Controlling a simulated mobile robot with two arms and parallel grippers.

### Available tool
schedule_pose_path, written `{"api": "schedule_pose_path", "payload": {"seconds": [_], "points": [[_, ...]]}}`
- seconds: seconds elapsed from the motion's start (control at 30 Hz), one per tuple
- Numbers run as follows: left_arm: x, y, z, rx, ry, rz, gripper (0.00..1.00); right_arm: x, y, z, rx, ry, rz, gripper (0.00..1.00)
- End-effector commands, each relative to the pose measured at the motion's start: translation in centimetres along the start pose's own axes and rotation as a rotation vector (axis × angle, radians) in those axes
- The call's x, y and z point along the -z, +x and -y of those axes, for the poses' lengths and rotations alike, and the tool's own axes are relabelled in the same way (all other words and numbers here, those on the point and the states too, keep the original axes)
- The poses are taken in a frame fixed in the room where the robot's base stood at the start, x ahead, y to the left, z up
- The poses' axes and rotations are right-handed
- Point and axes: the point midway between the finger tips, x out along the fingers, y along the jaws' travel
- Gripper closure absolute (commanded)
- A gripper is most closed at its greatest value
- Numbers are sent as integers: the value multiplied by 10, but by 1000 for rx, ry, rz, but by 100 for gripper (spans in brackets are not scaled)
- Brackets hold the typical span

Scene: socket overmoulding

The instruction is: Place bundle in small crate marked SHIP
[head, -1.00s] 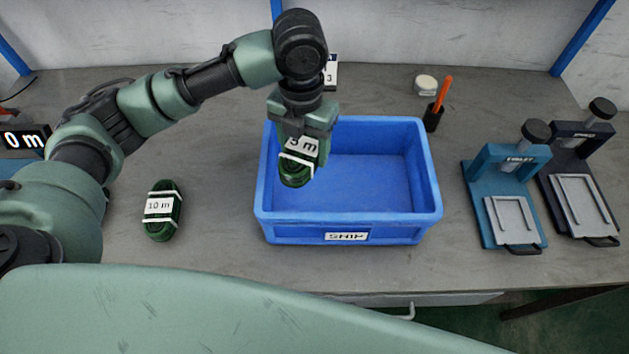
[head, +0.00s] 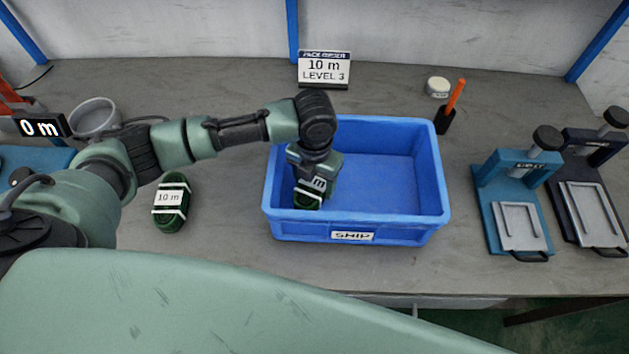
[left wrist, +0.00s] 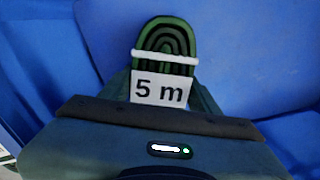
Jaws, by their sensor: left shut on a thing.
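A green cable bundle (head: 308,196) with white bands and a label is in my left gripper (head: 314,184), low inside the left part of the blue crate (head: 384,229) marked SHIP. In the left wrist view the bundle (left wrist: 165,45) shows its "5 m" label, and the gripper (left wrist: 163,92) is shut on it. Blue crate walls (left wrist: 240,50) surround it there. I cannot tell whether the bundle touches the crate floor. A second green bundle (head: 172,218) labelled "10 m" lies on the bench left of the crate. My right gripper is not in view.
A sign (head: 325,69) reading "10 m LEVEL 3" stands behind the crate. A black holder (head: 444,122) with an orange stick and a white round item (head: 438,87) are at back right. Blue (head: 515,205) and dark (head: 592,190) presses stand to the right. A grey bowl (head: 97,117) is at left.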

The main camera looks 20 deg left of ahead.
Motion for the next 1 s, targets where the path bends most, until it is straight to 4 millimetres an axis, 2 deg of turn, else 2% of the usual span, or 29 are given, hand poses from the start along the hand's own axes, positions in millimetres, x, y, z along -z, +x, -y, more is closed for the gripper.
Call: {"api": "schedule_pose_path", "payload": {"seconds": [0.23,0.27,0.3,0.33,0.6,0.73,0.87,1.0], "points": [[0,3,0,0,0,-1,91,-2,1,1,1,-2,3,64],[0,2,0,0,0,-1,30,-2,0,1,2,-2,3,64],[0,2,0,0,0,-1,19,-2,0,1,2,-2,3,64],[0,2,0,0,0,-1,17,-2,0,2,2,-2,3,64],[0,2,0,0,0,-1,17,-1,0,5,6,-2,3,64],[0,-5,0,1,1,1,17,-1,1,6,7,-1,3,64],[-1,-25,0,1,2,4,17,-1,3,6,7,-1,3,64],[-1,-56,0,1,2,5,17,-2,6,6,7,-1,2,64]]}}
